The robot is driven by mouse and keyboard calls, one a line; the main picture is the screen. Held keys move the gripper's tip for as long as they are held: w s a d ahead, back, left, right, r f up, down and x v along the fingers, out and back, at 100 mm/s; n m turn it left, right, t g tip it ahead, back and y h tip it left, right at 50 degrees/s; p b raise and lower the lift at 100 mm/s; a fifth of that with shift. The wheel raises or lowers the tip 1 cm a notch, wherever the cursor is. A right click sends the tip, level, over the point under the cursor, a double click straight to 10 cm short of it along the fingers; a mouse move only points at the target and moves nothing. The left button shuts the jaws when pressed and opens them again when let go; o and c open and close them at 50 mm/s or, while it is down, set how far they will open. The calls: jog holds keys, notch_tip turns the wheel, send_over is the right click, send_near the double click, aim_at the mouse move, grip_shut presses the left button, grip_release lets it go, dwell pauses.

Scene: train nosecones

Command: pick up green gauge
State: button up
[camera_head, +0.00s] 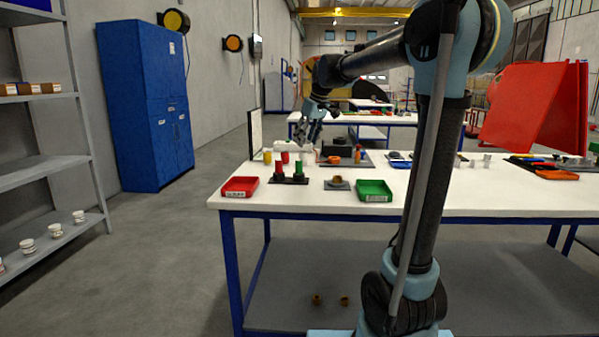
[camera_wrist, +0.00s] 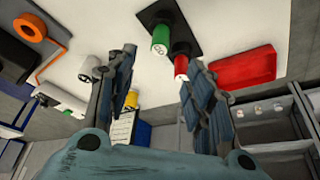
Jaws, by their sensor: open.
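The green gauge (camera_head: 298,168) is a green cylinder standing next to a red gauge (camera_head: 278,170) on a black base (camera_head: 289,180) near the front left of the table. The red gauge (camera_wrist: 181,67) is partly behind the right finger there. My gripper (camera_head: 313,127) is open and empty, above the table behind the gauges. In the wrist view its two fingers (camera_wrist: 158,72) are spread apart, with neither touching the green gauge.
A red tray (camera_head: 240,187) is left of the black base and a green tray (camera_head: 373,190) is to the right. A small grey plate with a brown part (camera_head: 337,182) lies between. Yellow and red cylinders (camera_head: 267,157) and a dark box stand behind.

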aim_at(299, 160)
jog(key=x, duration=1.1)
jog(key=shift+w+a+f, duration=0.1)
jog(key=shift+w+f, duration=0.1)
jog(key=shift+c, duration=0.3)
grip_shut()
